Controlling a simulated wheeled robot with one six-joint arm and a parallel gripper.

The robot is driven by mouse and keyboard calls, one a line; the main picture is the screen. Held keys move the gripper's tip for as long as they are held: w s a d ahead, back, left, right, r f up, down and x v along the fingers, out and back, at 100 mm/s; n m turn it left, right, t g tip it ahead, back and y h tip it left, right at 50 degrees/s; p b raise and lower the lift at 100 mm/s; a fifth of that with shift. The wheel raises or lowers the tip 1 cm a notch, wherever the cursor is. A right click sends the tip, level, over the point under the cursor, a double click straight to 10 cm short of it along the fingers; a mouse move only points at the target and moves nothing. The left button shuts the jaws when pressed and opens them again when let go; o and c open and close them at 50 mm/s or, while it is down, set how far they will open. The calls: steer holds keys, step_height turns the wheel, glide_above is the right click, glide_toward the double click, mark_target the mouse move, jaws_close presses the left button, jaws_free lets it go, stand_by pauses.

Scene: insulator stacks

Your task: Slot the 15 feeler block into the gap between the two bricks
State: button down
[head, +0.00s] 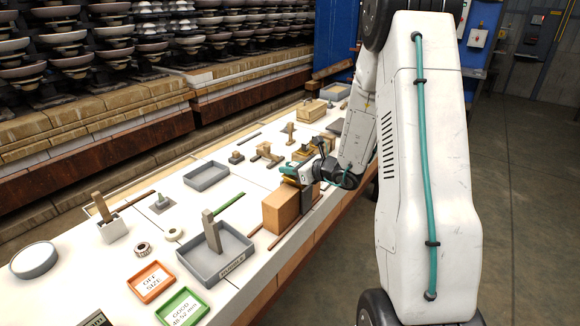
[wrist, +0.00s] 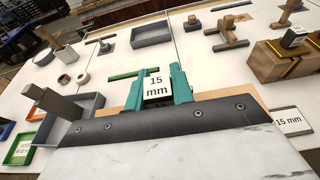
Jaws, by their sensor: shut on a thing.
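In the wrist view, my gripper (wrist: 157,88) has its teal fingers shut on the feeler block (wrist: 157,87), whose white top label reads 15 mm. A tan brick surface (wrist: 255,97) shows just beyond my wrist, near the fingers. In the head view, my gripper (head: 291,178) is right at the top of a tan brick (head: 281,209). A dark upright piece (head: 307,198) stands at that brick's right side. My wrist and arm hide the gap and the block's lower end, so I cannot tell how deep the block sits.
A grey plate labelled 15 mm (wrist: 290,121) lies at the right in the wrist view. A grey tray (head: 228,262) holds an upright grey block. Green (head: 183,307) and orange (head: 152,281) trays stand nearby.

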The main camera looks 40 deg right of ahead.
steer(key=shift+f, duration=1.6)
steer(key=c, duration=1.1)
jaws_free()
steer(key=v, duration=0.7)
steer(key=shift+s+d+r, duration=0.1)
steer(key=shift+s+r, duration=0.1)
steer(key=shift+s, duration=0.15)
